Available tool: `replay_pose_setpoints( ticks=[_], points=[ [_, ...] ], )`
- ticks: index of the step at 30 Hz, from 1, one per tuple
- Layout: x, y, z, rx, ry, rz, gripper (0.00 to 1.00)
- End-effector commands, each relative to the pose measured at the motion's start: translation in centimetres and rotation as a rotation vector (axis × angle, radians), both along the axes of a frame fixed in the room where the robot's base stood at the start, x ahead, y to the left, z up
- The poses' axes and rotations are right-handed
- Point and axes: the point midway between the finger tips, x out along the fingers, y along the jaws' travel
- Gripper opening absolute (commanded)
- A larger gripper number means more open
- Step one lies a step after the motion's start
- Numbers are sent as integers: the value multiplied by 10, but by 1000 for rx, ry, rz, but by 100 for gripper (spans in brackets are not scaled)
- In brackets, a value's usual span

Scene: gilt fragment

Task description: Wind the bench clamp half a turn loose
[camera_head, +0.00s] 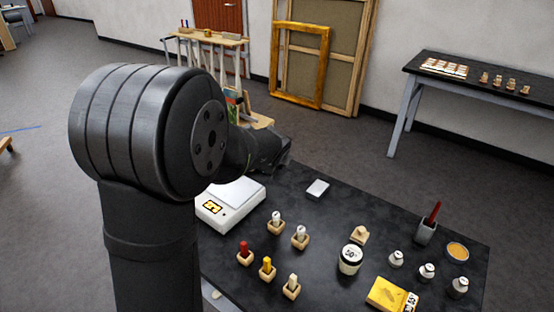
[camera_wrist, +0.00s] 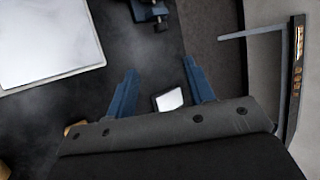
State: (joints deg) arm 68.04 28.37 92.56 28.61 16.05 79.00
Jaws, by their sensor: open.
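My gripper (camera_wrist: 158,67) is open in the wrist view, with its two blue fingers apart and nothing held between them. A dark metal fitting with a round knob (camera_wrist: 160,24), which looks like part of the bench clamp, shows at the top edge of the wrist view by the table's edge. It lies beyond the fingertips, apart from them, and its upper part is cut off by the frame. In the head view I cannot make out the clamp; my arm covers that side of the table, and the fingers are hidden there.
A white scale (camera_head: 230,205) stands close by; its pan (camera_wrist: 45,45) shows in the wrist view. A small pale block (camera_head: 318,188) lies on the black table (camera_head: 325,225). Pigment holders, a white jar (camera_head: 350,260), metal weights and a yellow block (camera_head: 390,295) stand nearer.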

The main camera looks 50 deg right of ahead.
Motion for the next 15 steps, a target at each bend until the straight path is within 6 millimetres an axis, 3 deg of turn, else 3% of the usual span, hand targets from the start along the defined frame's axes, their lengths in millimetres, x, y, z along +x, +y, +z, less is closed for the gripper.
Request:
replay_pose_setpoints(
  ticks=[9, 15],
  points=[
    [-38, -41, -63, 316, -162, 77, 49],
    [-67, -72, -77, 419, -436, 234, 49]
  ],
)
